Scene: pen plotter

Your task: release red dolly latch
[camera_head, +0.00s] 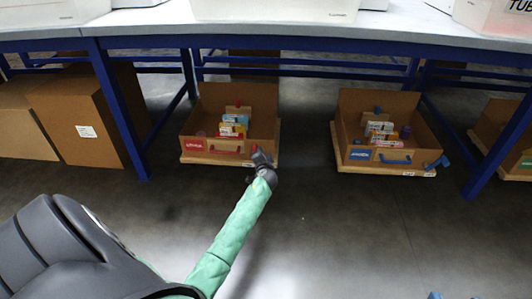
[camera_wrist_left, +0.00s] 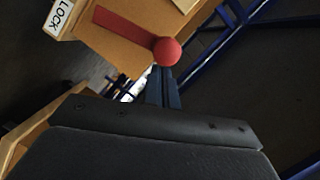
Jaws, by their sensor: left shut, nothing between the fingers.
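The red dolly (camera_head: 184,159) under the table carries an open cardboard box (camera_head: 218,160) with a red label. Its latch shows in the left wrist view as a red ball knob (camera_wrist_left: 167,51) and a flat red lever (camera_wrist_left: 122,24), with a white LOCK label (camera_wrist_left: 59,17) beside it. My left gripper (camera_head: 262,157) is at the dolly's front right corner. In the left wrist view its shut fingers (camera_wrist_left: 163,76) point at the knob, tips right at its near side. I cannot tell whether they touch it.
A similar dolly (camera_head: 398,171) with a blue-labelled box and blue latch (camera_head: 436,162) stands to the right. Blue table legs (camera_head: 118,110) flank the space. Cardboard boxes (camera_head: 80,110) stand at left. The floor in front (camera_head: 350,225) is clear.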

